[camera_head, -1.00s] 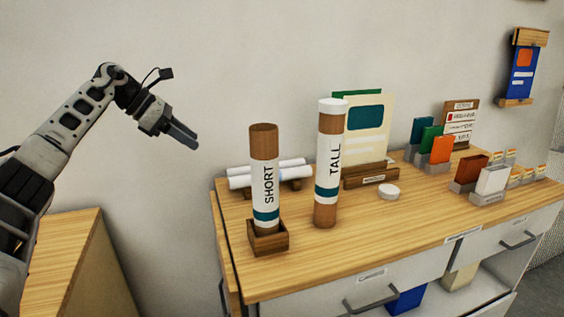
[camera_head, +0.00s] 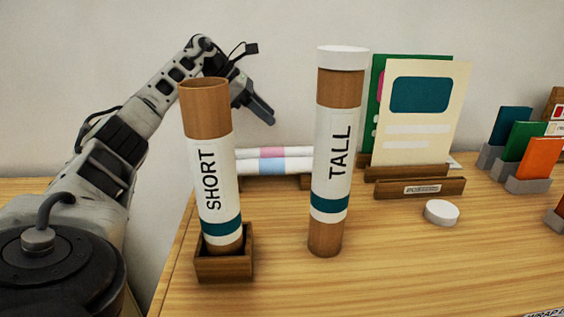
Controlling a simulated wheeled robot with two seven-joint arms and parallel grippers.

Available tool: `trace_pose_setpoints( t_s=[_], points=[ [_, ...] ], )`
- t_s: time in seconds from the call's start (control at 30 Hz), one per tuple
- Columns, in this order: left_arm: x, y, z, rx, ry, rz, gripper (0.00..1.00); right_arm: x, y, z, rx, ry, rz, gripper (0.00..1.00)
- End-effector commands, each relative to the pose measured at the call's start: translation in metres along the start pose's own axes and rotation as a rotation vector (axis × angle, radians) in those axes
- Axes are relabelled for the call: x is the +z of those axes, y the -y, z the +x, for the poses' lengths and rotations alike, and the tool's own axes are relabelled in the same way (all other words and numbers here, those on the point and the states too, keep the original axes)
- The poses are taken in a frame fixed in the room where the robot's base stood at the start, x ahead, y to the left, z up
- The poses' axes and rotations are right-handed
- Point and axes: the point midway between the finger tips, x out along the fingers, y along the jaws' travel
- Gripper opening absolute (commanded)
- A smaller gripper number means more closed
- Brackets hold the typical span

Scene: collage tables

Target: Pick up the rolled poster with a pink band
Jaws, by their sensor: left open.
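Two white rolled posters lie across a wooden rack (camera_head: 307,182) at the back of the table. The rear one, the rolled poster with a pink band (camera_head: 271,153), shows its band near the middle. The front one has a light blue band (camera_head: 271,166). The SHORT tube hides their left ends, and the TALL tube stands by their right ends. My left gripper (camera_head: 262,112) is open and empty, pointing down and right, above the posters in the picture and apart from them. My right gripper is not in view.
The open SHORT tube (camera_head: 212,165) stands in a wooden holder (camera_head: 224,266) in front of the posters. The capped TALL tube (camera_head: 333,150) stands to its right. A white round cap (camera_head: 441,212), a card stand (camera_head: 420,188) and coloured cards (camera_head: 525,145) are further right.

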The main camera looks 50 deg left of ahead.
Motion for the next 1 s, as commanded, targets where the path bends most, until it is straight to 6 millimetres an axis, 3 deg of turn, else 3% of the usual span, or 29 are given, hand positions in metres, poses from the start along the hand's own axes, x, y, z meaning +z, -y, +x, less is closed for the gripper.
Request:
trace_pose_setpoints(
  t_s=[0.4,0.73,1.0],
  points=[
    [0.000,0.001,0.082,-0.005,-0.001,-0.001,0.41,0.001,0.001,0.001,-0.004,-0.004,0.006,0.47],
    [0.001,0.000,0.111,-0.003,-0.002,-0.001,0.41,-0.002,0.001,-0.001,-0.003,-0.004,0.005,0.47],
    [0.004,-0.001,0.149,-0.003,-0.001,-0.001,0.41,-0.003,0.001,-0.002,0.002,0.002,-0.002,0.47]
  ],
)
